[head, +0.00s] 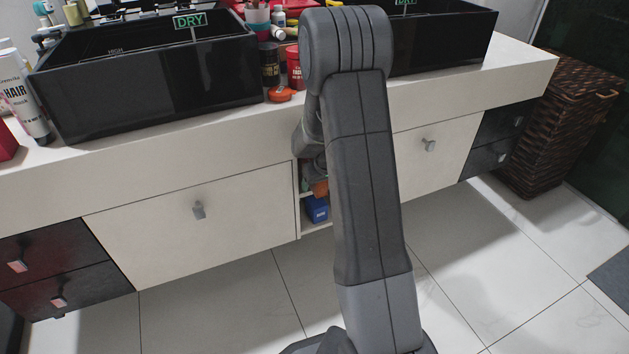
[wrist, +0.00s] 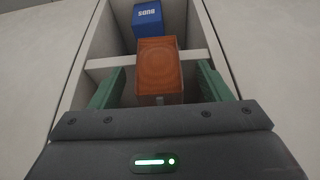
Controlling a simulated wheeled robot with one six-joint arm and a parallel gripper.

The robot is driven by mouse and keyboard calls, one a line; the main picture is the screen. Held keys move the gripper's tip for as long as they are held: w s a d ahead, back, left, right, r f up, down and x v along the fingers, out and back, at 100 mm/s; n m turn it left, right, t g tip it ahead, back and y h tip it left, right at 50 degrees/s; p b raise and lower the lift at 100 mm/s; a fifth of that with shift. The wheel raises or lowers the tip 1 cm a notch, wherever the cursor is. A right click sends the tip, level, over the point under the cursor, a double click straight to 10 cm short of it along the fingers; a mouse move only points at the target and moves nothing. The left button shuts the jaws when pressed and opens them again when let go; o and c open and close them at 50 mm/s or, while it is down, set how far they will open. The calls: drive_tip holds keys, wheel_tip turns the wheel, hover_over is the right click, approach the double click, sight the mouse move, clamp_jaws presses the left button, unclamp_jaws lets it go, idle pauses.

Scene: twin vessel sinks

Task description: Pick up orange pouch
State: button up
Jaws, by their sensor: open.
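An orange block-like item (wrist: 161,66), which looks like the orange pouch, sits in an open shelf compartment in the wrist view. In the head view a small part of it (head: 320,188) shows beside my arm. My gripper (wrist: 157,88) is open, with one green finger on each side of the orange item. Gaps show between the fingers and its sides. The item's near end is partly hidden by the gripper body.
A blue box (wrist: 147,19) stands beyond the orange item, past a pale shelf divider (wrist: 107,62). Pale compartment walls (wrist: 205,32) flank the gripper closely. Above are the white countertop (head: 215,133) and black sinks (head: 150,85). The tiled floor (head: 210,310) in front is clear.

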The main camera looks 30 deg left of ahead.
drive_tip(key=shift+w+a+f, duration=0.1)
drive_tip(key=shift+a+f, duration=0.05)
drive_tip(key=shift+f, duration=0.3)
drive_tip(key=shift+r, duration=0.1)
drive_tip(key=c, duration=1.1)
drive_tip(key=shift+r+p, duration=0.2)
drive_tip(key=shift+p, duration=0.3)
